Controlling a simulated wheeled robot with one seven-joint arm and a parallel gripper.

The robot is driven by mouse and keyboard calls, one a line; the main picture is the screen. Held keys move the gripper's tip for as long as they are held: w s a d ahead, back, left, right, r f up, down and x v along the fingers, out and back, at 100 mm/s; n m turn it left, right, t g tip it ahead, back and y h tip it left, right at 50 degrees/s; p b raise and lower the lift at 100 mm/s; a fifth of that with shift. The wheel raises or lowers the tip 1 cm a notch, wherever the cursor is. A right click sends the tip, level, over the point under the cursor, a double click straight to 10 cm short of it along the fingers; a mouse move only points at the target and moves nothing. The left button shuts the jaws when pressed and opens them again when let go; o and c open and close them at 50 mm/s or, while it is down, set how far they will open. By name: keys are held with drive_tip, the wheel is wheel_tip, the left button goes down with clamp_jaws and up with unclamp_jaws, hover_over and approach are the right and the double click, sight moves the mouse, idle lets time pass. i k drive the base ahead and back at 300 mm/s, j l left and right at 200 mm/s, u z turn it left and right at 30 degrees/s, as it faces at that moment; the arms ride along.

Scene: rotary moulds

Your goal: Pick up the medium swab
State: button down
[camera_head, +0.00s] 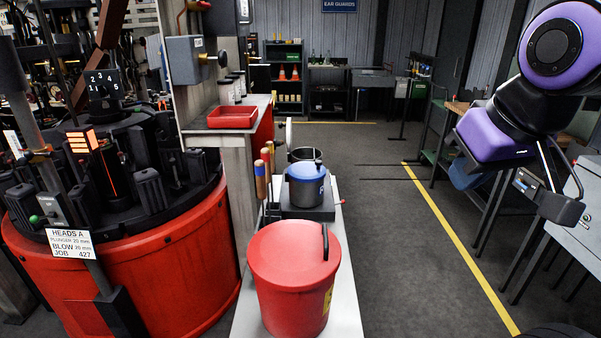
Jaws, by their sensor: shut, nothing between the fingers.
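A few swabs stand upright close together on the white bench beside the blue-lidded pot, their wooden handles up. The nearest swab (260,182) looks longest to the eye, with others just behind it (266,160). I cannot tell which one is the medium swab, and their lower ends are mostly hidden. My gripper (548,202) hangs at the right edge under my purple and black arm, far from the swabs. It is shut and empty; its fingertips are hard to make out.
A red lidded bin (294,270) stands at the front of the white bench (347,300). The blue-lidded pot (306,186) sits behind it. A red rotary machine (150,270) fills the left. A red tray (232,117) lies further back. Floor right of the bench is clear.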

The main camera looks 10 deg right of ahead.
sight(265, 152)
drive_tip(key=k+l+u, duration=0.1)
drive_tip(key=l, duration=0.3)
drive_tip(key=k+l+u, duration=0.1)
drive_tip(key=l, duration=0.25)
drive_tip(key=k+l+u, duration=0.1)
drive_tip(key=l, duration=0.25)
drive_tip(key=k+l+u, duration=0.1)
drive_tip(key=l, duration=0.3)
drive_tip(key=k+l+u, duration=0.1)
drive_tip(key=l, duration=0.25)
